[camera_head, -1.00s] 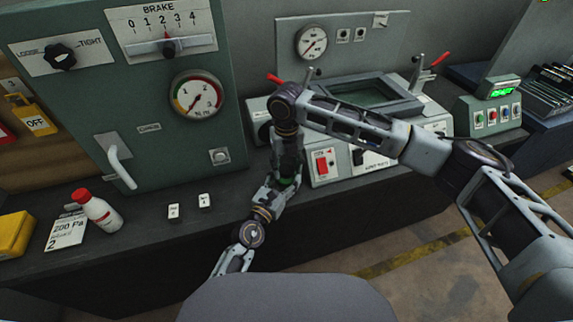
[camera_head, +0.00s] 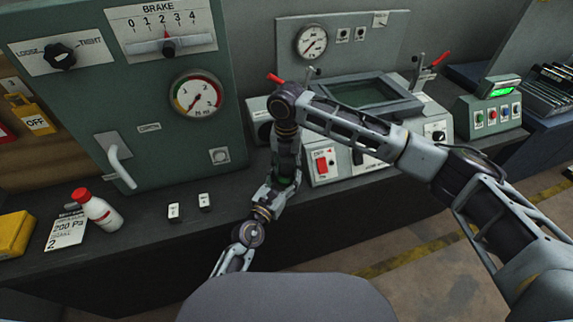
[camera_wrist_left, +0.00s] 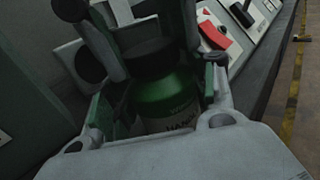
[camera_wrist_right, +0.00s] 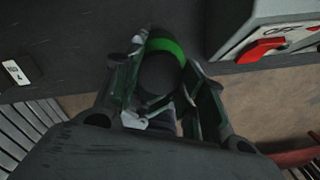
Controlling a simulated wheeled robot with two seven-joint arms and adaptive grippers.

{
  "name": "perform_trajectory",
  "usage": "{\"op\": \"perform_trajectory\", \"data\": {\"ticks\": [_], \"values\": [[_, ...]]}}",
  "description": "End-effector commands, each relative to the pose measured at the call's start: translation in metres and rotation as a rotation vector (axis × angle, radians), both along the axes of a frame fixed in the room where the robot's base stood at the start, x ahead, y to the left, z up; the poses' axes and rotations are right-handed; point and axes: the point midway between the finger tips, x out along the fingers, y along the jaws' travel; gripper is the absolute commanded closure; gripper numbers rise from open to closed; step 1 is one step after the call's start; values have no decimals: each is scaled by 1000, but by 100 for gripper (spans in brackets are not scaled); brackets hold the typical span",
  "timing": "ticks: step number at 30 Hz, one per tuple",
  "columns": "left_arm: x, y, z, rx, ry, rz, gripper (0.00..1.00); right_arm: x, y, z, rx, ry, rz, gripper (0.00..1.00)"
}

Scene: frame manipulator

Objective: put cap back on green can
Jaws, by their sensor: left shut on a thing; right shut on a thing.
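The green can (camera_wrist_left: 165,100) stands upright between the fingers of my left gripper (camera_wrist_left: 158,92), which is shut on it. A black cap (camera_wrist_left: 148,58) is at the can's top. My right gripper (camera_wrist_right: 165,95) is shut around this cap, which shows as a dark disc (camera_wrist_right: 158,75) in the right wrist view, with the can's green shoulder (camera_wrist_right: 168,46) behind it. In the head view my left gripper (camera_head: 278,192) and right gripper (camera_head: 287,165) meet, one above the other, and mostly hide the can. Whether the cap is fully seated cannot be told.
A green cabinet (camera_head: 130,110) with a gauge and handle stands to the left. A control console (camera_head: 360,110) is close behind the grippers. A white bottle with a red cap (camera_head: 97,210) and two small white blocks are on the dark bench (camera_head: 150,245), left of the arms.

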Motion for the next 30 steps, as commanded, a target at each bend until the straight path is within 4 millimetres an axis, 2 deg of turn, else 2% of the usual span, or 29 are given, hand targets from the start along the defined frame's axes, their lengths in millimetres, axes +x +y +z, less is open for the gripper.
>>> {"op": "perform_trajectory", "data": {"ticks": [21, 30], "values": [[0, 0, 1, -1, -2, 0, 100, 0, 0, 0, 2, 0, -603, 88], [0, 0, 1, -1, -2, 0, 100, 0, 0, 0, 4, 0, -695, 88]]}}
